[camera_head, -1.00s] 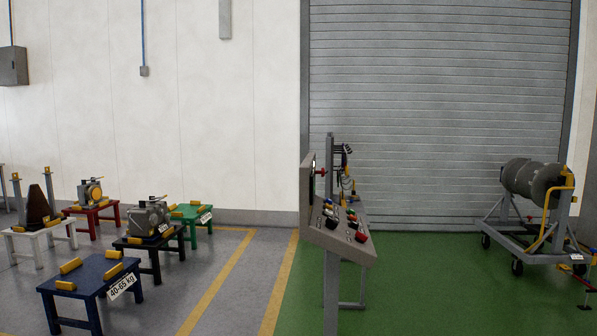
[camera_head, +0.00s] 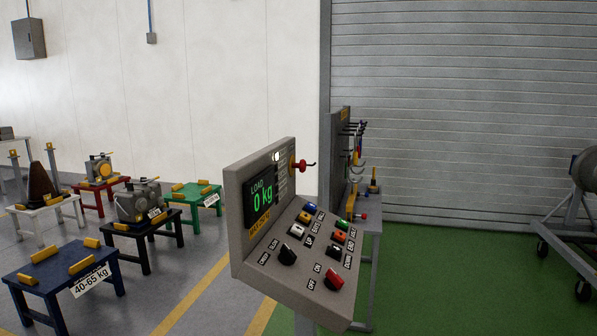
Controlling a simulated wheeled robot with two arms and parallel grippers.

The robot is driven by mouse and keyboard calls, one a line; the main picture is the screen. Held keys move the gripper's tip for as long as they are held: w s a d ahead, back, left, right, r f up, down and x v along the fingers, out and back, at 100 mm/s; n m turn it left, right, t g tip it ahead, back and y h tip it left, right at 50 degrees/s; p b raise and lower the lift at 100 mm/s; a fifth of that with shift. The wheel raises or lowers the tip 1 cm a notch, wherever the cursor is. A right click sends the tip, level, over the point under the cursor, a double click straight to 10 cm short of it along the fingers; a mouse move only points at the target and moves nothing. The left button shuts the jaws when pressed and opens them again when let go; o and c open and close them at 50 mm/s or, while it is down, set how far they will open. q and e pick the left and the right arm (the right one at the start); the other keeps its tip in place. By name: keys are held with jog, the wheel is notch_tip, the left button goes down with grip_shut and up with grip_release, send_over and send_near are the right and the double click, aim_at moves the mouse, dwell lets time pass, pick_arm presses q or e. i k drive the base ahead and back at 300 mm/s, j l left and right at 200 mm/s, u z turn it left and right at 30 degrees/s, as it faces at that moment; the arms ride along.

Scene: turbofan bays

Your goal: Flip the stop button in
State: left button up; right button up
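A grey control console (camera_head: 238,222) stands centre, its sloped face turned to the right. A black knob (camera_head: 288,256) sits at the lower left. A large red control (camera_head: 334,279) sits at the lower right, beside ON and OFF labels. I cannot read which control is labelled stop. A red handle (camera_head: 305,165) sticks out near the console's top. Neither of my grippers is in view.
The console screen (camera_head: 260,200) reads LOAD 0 kg. A tool rack (camera_head: 341,150) stands behind it. Blue (camera_head: 50,268), black (camera_head: 150,226), red and green stands are at left. A wheeled cart (camera_head: 556,240) is at right. Green floor (camera_head: 450,275) right of the console is clear.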

aim_at(301, 165)
jog(key=i+l+z, duration=0.2)
jog(key=i, duration=0.25)
jog(key=i+l+z, duration=0.25)
jog(key=i, duration=0.2)
jog(key=j, duration=0.1)
